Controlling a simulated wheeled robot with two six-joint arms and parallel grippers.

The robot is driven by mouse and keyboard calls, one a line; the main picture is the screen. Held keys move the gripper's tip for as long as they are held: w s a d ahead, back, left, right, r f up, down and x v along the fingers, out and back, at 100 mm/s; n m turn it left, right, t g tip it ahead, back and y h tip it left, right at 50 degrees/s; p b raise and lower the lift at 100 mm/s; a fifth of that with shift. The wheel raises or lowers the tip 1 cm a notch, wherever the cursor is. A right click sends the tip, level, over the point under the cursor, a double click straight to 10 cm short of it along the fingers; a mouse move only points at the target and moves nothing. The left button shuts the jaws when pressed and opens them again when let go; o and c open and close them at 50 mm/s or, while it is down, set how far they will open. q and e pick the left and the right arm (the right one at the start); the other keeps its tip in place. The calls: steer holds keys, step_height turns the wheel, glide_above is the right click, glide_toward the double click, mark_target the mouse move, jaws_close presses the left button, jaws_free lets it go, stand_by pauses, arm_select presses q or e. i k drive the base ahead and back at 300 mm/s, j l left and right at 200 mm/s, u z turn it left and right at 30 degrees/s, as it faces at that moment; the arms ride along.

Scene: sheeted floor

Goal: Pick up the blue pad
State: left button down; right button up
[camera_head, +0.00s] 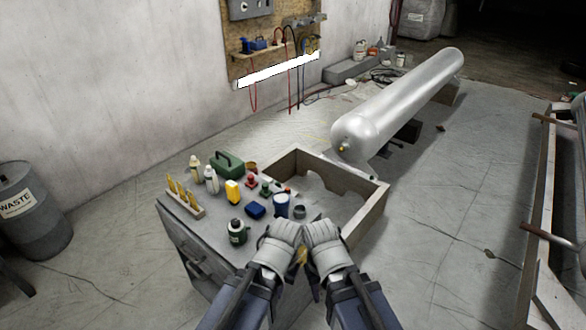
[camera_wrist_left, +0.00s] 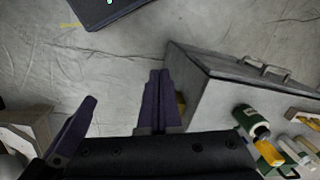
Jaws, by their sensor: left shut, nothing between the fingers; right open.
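The blue pad (camera_head: 255,210) is a small dark blue block lying on the grey cabinet top in the head view. I cannot make it out in the left wrist view. My left gripper (camera_head: 280,238) and right gripper (camera_head: 323,236) are side by side at the cabinet's near side, both apart from the pad.
A wooden-walled tray (camera_head: 373,206) is to the right. A waste drum (camera_head: 34,212) stands far left. Floor right of the tray is clear.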

mark_target(255, 210)
steer(key=i+j+z, duration=0.35)
steer(key=j+z, duration=0.15)
steer(key=j, duration=0.15)
steer(key=i+j+z, duration=0.1)
steer(key=j+z, duration=0.15)
steer(key=i+j+z, duration=0.2)
steer(key=j, duration=0.25)
steer(key=k, duration=0.1)
